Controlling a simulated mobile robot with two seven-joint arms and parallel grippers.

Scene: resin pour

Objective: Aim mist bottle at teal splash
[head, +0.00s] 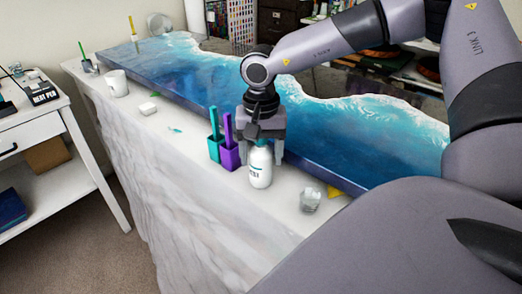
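A white mist bottle (261,168) with dark lettering stands upright near the front of the white worktop. My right gripper (264,155) points down over it, with one finger on each side of its upper part. The bottle's top is hidden by the gripper, and I cannot tell whether the fingers press on it. A small teal splash (175,129) lies on the white top to the left, beyond the cups. My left gripper is not in view.
Teal (214,151) and purple (230,156) holders stand just left of the bottle. A clear glass (310,200) and a yellow piece (334,192) are to its right. A white block (148,109) and white mug (117,84) stand farther left. The blue resin slab (190,80) runs behind.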

